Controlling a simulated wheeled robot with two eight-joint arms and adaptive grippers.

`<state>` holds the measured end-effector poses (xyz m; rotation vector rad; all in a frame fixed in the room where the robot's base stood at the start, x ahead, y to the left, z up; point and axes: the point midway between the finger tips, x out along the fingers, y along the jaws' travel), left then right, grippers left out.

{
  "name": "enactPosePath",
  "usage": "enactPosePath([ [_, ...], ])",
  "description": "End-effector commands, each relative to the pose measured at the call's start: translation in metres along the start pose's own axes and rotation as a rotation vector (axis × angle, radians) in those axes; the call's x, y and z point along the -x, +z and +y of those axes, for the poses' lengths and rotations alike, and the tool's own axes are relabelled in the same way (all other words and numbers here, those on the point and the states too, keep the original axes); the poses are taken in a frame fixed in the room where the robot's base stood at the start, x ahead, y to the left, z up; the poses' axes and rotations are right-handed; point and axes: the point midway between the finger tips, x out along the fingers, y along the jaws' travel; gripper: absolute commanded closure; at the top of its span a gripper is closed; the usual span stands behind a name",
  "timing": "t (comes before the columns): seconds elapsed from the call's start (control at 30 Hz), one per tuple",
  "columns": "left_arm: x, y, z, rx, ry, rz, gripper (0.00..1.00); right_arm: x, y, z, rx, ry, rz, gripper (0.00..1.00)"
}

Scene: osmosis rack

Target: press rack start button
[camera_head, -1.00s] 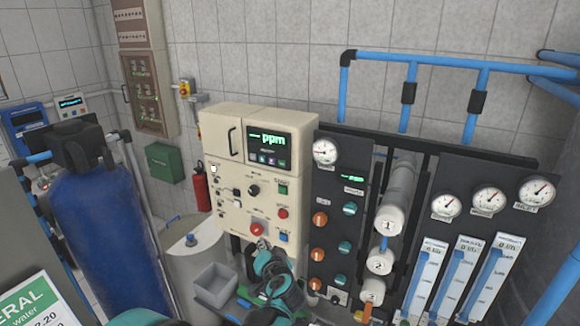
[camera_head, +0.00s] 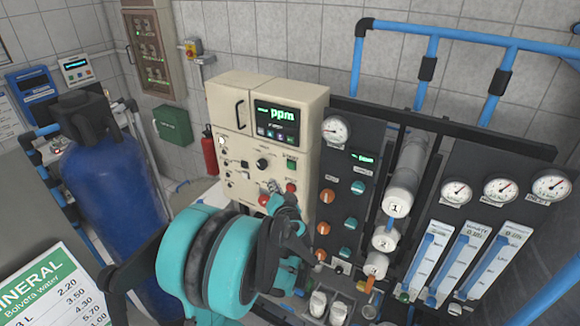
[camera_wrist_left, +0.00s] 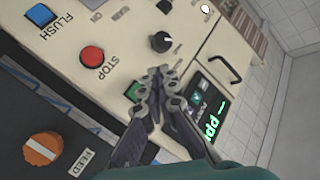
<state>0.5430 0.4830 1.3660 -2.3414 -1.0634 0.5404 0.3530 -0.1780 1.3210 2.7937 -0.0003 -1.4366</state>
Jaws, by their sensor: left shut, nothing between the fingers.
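The cream control cabinet (camera_head: 226,120) stands against the wall with a lit ppm display (camera_head: 276,121). The green start button (camera_head: 292,165) is on its front, above the red STOP button (camera_head: 291,187). In the left wrist view the green button (camera_wrist_left: 133,91) is partly hidden behind a finger of my left gripper (camera_wrist_left: 160,74). The red STOP button (camera_wrist_left: 92,57) and blue FLUSH button (camera_wrist_left: 38,14) are clear there. My left gripper (camera_head: 272,187) is shut and empty, in front of the panel, below and left of the green button in the head view. Contact cannot be told. My right gripper is out of view.
The black knob (camera_wrist_left: 160,42) sits near the fingertips. Right of the cabinet is a dark panel with orange and teal knobs (camera_head: 327,196), gauges (camera_head: 457,193) and flow meters. A blue tank (camera_head: 112,190) stands at left, a red extinguisher (camera_head: 209,155) behind.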

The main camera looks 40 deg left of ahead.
Motion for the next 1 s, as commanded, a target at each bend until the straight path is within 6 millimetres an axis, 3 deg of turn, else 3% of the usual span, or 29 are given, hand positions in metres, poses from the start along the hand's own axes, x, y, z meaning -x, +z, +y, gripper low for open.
enactPosePath([
  [0.5,-0.046,-0.033,0.035,0.001,0.001,0.0,1.0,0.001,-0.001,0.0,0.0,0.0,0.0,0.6],
  [1.0,-0.052,-0.039,0.038,0.0,0.0,0.0,1.0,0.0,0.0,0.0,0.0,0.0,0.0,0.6],
])
